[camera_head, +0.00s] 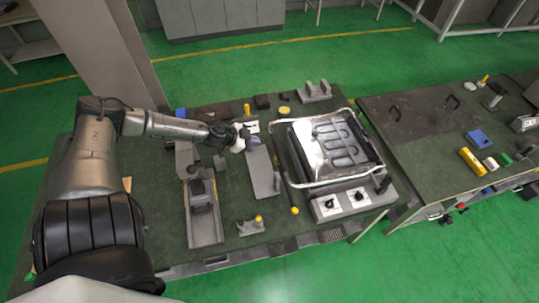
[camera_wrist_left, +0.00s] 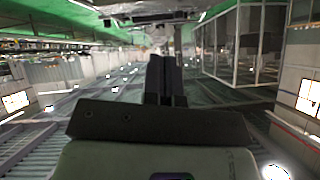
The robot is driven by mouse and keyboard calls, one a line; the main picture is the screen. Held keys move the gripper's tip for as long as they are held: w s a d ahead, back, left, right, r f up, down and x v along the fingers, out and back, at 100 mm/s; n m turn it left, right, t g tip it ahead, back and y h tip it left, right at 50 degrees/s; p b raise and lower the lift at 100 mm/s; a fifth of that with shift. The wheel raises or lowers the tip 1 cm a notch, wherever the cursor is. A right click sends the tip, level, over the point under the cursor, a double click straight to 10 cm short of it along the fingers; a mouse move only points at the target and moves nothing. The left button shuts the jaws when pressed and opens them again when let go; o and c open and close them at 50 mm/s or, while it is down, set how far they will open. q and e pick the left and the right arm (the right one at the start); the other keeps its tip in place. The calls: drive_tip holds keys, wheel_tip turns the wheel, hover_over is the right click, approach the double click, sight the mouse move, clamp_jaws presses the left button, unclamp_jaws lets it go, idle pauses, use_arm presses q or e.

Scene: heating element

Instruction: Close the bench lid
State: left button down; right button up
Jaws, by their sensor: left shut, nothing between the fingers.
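The bench unit (camera_head: 382,186) stands on the green-topped table, with two dials on its front face. Its top carries a pale panel (camera_head: 308,150) with a dark looped heating element (camera_head: 338,143), and a bright metal tube frame (camera_head: 345,182) runs around it. I cannot tell for sure which part is the lid or how far it stands open. My left gripper (camera_head: 243,137) is to the left of the unit, apart from it. In the left wrist view its dark fingers (camera_wrist_left: 166,80) are together, with nothing between them. My right gripper is not in view.
A grey tray (camera_head: 206,229) and a flat grey plate (camera_head: 263,175) lie left of the unit. A yellow-tipped lever (camera_head: 294,210) is at the unit's front left. A second table (camera_head: 415,140) with small parts stands to the right, past a narrow gap.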

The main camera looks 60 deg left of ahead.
use_arm(q)
drive_tip(key=w+d+f+n+h+b, duration=0.1)
drive_tip(key=w+d+f+n, duration=0.1)
drive_tip(key=w+f, duration=0.6)
drive_tip(key=shift+d+f+b, duration=0.3)
drive_tip(key=shift+d+f, duration=0.3)
drive_tip(key=shift+f, duration=0.45)
idle(0.4)
